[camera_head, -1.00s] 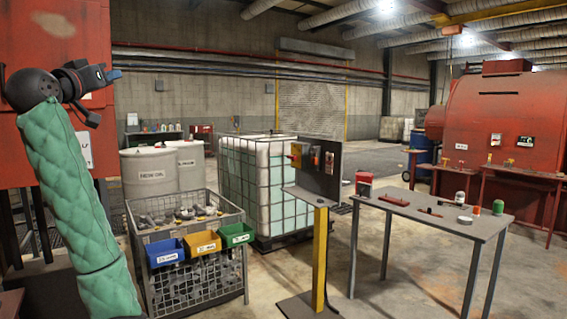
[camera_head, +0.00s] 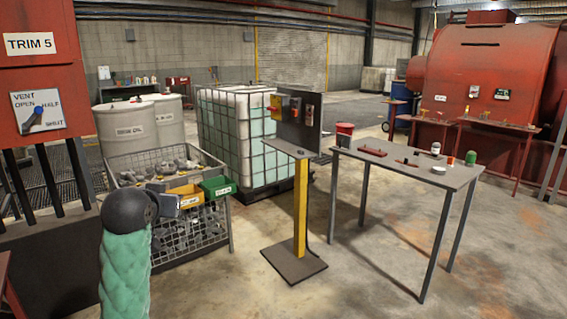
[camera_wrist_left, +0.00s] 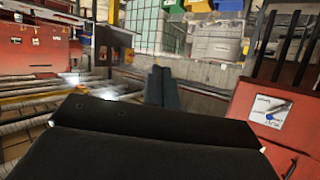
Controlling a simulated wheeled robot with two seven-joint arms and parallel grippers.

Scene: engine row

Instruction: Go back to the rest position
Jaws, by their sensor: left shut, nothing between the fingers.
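My left gripper (camera_wrist_left: 160,84) shows in the left wrist view with its dark fingers together and nothing between them. In the head view my left arm, in a green quilted sleeve, stands up at the lower left. Its black wrist is in front of the mesh crate (camera_head: 185,240), and the gripper itself is hard to make out there. The gripper is apart from the red cabinet (camera_head: 60,85) with its vent plate (camera_head: 52,98) and blue-tipped lever (camera_head: 37,111). The plate also shows in the left wrist view (camera_wrist_left: 268,112). My right gripper is in neither view.
The crate has a yellow bin (camera_head: 186,196) and a green bin (camera_head: 217,187) on its front. A yellow post (camera_head: 300,210) with a switch panel stands right of it. A grey table (camera_head: 400,165) with small items is farther right. Open floor lies in front.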

